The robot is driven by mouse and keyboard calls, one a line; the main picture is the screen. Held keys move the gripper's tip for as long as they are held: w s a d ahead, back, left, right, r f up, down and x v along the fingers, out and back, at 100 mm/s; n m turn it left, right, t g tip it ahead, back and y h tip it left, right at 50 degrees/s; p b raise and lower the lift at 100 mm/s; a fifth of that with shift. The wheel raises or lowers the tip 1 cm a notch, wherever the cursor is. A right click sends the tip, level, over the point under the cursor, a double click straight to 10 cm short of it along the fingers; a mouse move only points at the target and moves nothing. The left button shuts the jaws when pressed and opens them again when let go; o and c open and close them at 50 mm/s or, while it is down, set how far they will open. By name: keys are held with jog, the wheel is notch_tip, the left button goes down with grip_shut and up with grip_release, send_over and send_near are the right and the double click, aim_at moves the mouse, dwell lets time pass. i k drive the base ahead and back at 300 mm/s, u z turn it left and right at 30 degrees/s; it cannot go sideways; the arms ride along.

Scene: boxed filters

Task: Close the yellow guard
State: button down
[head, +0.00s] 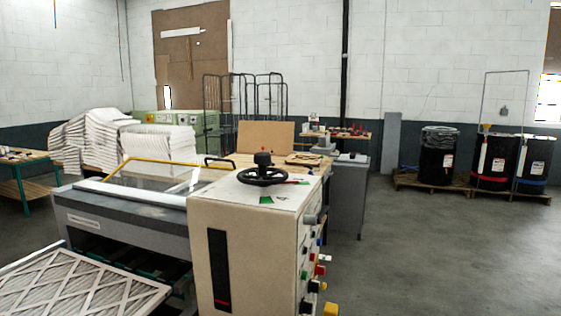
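The yellow guard (180,162) is a yellow-edged bar frame on top of the grey and cream machine, left of the handwheel. A clear panel seems to lie within or below its bar, with the machine's grey bed in front. The bar stands a little above the bed; I cannot tell its exact angle or how it is hinged. The machine's cream control housing (235,240) stands in front on the right. My gripper is not in view.
A black handwheel (262,176) sits on the housing, with coloured knobs (310,270) along its right side. A pleated filter (80,285) lies at the lower left. Filter stacks (160,145) stand behind. Drums (492,160) stand on a pallet; the right floor is open.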

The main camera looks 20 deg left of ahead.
aim_at(206, 166)
jog(key=u, duration=0.4)
jog(key=k, duration=0.15)
jog(key=z, duration=0.95)
jog(key=i, duration=1.6)
jog(key=u, duration=0.25)
jog(key=i, duration=1.55)
jog(key=u, duration=0.8)
jog(key=i, duration=1.2)
jog(key=u, duration=1.9)
jog(key=i, duration=0.8)
jog(key=u, duration=0.65)
